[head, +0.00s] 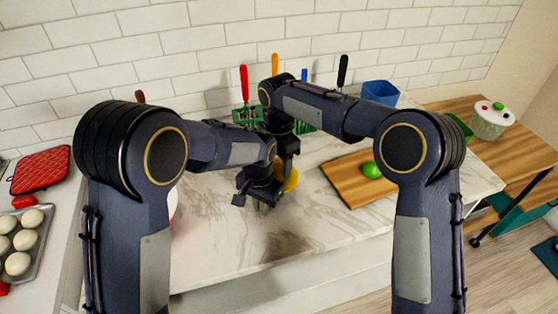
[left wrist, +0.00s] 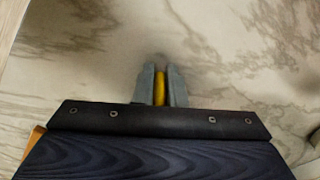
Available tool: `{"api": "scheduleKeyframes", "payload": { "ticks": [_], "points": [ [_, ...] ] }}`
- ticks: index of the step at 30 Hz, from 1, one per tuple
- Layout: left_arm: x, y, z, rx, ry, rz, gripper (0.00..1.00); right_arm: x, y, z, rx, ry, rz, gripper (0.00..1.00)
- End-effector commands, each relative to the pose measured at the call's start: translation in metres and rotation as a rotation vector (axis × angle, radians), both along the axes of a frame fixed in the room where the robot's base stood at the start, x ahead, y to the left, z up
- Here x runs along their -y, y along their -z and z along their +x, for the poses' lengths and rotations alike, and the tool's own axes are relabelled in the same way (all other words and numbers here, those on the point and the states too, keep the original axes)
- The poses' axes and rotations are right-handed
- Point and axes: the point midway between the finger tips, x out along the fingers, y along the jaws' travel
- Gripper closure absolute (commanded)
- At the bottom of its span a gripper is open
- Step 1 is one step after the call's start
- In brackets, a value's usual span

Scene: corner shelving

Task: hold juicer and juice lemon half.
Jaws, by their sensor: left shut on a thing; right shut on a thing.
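The yellow juicer (head: 291,181) shows on the marble counter behind my grippers, mostly hidden by them. My left gripper (head: 262,206) is low at the counter and shut on the juicer's edge. In the left wrist view a thin yellow strip of the juicer (left wrist: 159,88) sits between the two grey fingers of my left gripper (left wrist: 160,86). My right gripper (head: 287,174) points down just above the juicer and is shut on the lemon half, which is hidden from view. I cannot tell whether the lemon half touches the juicer.
A wooden cutting board (head: 340,183) with a green fruit (head: 371,170) lies to the right. A green rack (head: 247,115) with colored-handled tools stands at the wall, and a blue container (head: 380,92) stands further right. The front of the marble counter (head: 330,225) is clear.

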Motion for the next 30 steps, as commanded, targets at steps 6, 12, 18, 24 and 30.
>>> {"api": "scheduleKeyframes", "payload": {
  "ticks": [6, 12, 18, 24, 30],
  "points": [
    [-0.0002, 0.0, 0.0001, 0.0, 0.0, 0.0, 1.0, -0.0001, 0.0, 0.0002, 0.0, 0.0, 0.0, 0.68],
    [-0.0002, 0.0, 0.0001, 0.0, -0.001, 0.0, 1.0, -0.0001, 0.0001, 0.0001, 0.0, 0.0, 0.0, 0.68],
    [-0.0001, 0.0, 0.0002, 0.0, -0.001, 0.0, 1.0, -0.0001, 0.0022, 0.0001, -0.001, 0.0, -0.001, 0.68],
    [-0.0001, 0.0, 0.0002, 0.0, 0.0, 0.0, 1.0, 0.0, 0.0054, 0.0001, -0.001, 0.0, -0.001, 0.68],
    [-0.0002, 0.0, 0.0002, 0.0, -0.001, 0.0, 1.0, -0.0001, 0.0084, 0.0002, 0.0, 0.0, 0.0, 0.68]
  ]
}}
